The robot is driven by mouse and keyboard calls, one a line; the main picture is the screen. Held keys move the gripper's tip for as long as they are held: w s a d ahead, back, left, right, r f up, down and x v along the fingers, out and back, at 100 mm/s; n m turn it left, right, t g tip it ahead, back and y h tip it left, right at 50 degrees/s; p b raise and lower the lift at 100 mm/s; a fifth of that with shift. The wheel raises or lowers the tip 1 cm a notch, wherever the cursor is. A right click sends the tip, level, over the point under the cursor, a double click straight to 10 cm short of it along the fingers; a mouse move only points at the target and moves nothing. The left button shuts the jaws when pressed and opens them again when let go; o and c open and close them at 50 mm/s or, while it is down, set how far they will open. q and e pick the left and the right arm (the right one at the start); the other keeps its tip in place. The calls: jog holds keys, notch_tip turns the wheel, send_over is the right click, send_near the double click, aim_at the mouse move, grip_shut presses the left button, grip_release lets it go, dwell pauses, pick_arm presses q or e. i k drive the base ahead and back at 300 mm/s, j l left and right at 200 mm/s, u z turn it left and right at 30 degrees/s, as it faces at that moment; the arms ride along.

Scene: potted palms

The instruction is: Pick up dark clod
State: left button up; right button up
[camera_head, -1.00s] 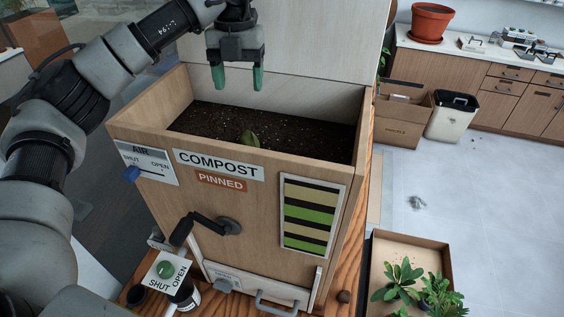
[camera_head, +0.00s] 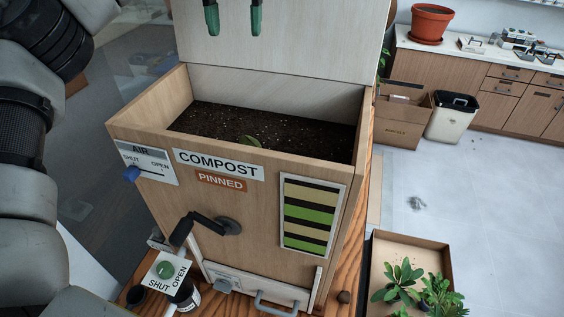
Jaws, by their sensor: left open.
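A small dark brown lump (camera_head: 343,297), which looks like the dark clod, rests on the wooden table top (camera_head: 332,275) at the right of the compost box's front. My left gripper (camera_head: 233,22) is at the top of the view, high above the compost box (camera_head: 268,175). Its two green fingertips are apart, with nothing between them. It is far from the lump and not touching anything I can see. The box is open at the top and holds dark soil (camera_head: 290,128) with a green leaf (camera_head: 249,140). My right gripper is not in view.
The box's raised pale lid (camera_head: 300,38) stands behind the soil. A crank handle (camera_head: 205,226) and a pull handle (camera_head: 275,304) jut from its front. A knobbed SHUT/OPEN plate (camera_head: 165,272) is at lower left. A tray of plants (camera_head: 410,244) stands right of the table.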

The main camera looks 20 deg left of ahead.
aim_at(344, 297)
jog(key=k, duration=1.5)
